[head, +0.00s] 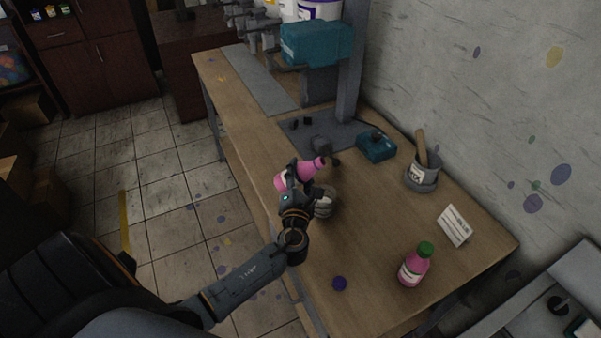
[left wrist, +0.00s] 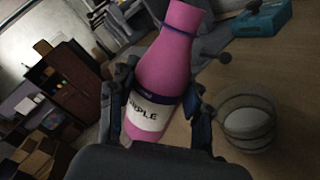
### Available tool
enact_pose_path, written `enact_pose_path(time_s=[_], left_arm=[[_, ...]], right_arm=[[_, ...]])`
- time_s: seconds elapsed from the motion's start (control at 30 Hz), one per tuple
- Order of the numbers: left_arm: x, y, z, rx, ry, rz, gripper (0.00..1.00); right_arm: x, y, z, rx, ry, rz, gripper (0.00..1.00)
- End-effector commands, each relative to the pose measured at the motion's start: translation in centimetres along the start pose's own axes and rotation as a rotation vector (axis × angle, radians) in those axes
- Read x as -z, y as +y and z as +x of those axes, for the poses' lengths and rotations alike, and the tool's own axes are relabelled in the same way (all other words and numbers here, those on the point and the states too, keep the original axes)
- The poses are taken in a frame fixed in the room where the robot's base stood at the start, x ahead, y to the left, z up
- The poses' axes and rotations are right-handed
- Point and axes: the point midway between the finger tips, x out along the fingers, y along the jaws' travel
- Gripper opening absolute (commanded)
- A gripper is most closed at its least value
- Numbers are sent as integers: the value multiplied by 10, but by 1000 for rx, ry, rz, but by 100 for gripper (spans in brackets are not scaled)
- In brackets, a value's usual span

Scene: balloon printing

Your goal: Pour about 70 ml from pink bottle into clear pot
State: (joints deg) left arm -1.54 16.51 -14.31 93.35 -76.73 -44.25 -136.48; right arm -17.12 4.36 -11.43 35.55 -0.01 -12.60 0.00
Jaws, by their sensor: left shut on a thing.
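The pink bottle (head: 311,170) is in my left gripper (head: 299,186), above the workbench and tilted, with its uncapped-looking neck toward the upper right in the head view. In the left wrist view the pink bottle (left wrist: 170,62) has a white label with part of a word, and both fingers press its sides. The clear pot (head: 325,205) stands on the bench just right of the gripper, partly hidden by it. In the left wrist view the clear pot (left wrist: 248,120) is apart from the bottle, with something pale inside. No stream of liquid shows. My right gripper is out of view.
A second pink bottle with a green cap (head: 414,268) stands at the bench's front right. A white card (head: 454,226), a grey mortar-like cup (head: 422,178) and a teal box (head: 376,146) line the wall side.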

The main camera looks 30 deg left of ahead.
Motion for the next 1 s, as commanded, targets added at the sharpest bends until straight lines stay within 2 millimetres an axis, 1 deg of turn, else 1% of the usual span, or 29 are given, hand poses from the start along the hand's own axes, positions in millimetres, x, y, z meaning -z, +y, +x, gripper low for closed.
enact_pose_path(time_s=[0.37, 0.77, 1.0], left_arm=[[2, 1, 1, -1, 0, 67, 9], [4, 0, 1, -1, -1, 82, 9], [5, 1, 1, -1, 0, 118, 9]], right_arm=[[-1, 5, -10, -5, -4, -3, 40], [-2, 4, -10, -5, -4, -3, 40], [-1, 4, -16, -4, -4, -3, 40]])
